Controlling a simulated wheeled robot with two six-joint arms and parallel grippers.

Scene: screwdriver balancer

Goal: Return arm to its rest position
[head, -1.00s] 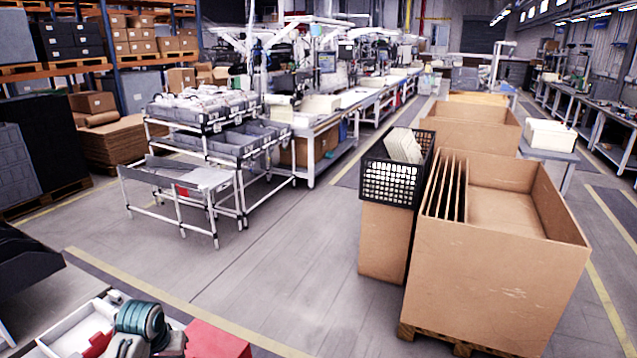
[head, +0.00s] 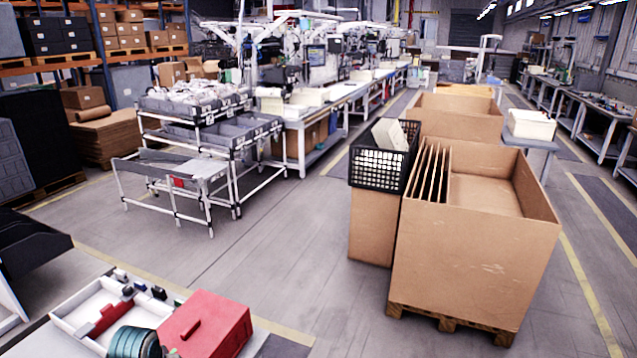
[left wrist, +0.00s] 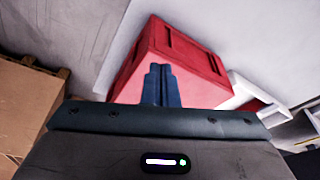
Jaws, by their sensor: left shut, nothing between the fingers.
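My left gripper (left wrist: 161,72) is shut and empty in the left wrist view, its two blue fingers together. Beyond the fingers is a red box (left wrist: 185,52) with a slot in its lid; the fingers cover part of its near side. In the head view the red box (head: 212,328) sits at the bottom left with a dark red handle on top. A teal ribbed round part (head: 130,342) is cut by the bottom edge, left of the red box; I cannot tell what it belongs to. No gripper shows clearly in the head view, and my right gripper is in neither view.
A white tray (head: 70,318) with red and dark small parts lies beside the red box. A large cardboard box (head: 475,262) on a pallet stands right, with a black crate (head: 378,168) beside it. A white tube rack (head: 205,190) stands further back. Open floor lies between.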

